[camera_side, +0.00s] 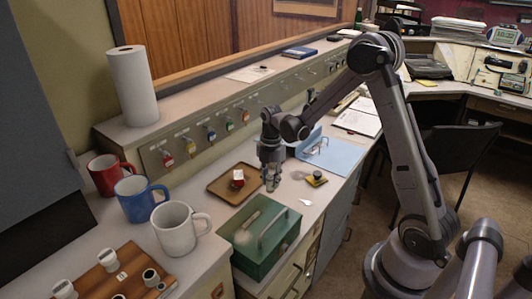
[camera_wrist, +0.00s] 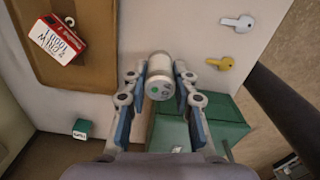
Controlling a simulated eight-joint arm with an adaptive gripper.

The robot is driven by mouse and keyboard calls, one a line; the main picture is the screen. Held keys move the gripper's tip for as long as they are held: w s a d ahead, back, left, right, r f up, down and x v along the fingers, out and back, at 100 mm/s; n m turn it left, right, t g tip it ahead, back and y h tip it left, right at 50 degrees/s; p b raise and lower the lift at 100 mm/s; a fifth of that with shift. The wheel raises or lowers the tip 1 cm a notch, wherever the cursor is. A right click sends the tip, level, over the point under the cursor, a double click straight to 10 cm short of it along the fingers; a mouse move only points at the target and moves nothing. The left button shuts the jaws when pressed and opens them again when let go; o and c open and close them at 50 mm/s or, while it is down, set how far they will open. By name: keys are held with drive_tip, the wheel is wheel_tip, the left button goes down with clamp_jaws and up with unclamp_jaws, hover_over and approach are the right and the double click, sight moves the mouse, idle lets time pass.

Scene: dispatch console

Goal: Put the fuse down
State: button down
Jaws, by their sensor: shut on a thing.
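My gripper (camera_side: 271,182) is low over the counter, between the brown tray and the green metal box. In the wrist view, my gripper (camera_wrist: 159,83) is shut on the fuse (camera_wrist: 158,72), a pale cylinder with green marks on its end. In the side view the fingers mostly hide the fuse. I cannot tell whether it touches the counter.
The brown tray (camera_side: 218,192) holds a red-and-white tagged item (camera_side: 237,178). The green metal box (camera_side: 262,236) with a handle stands close by. White (camera_wrist: 237,22) and yellow (camera_wrist: 221,63) key-like pieces lie on the counter. Mugs (camera_side: 178,228) stand left.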

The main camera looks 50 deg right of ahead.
sight(271, 187)
drive_tip(key=shift+f, duration=1.9)
drive_tip(key=c, duration=1.1)
unclamp_jaws()
drive_tip(key=shift+f, duration=0.1)
drive_tip(key=shift+o, duration=0.2)
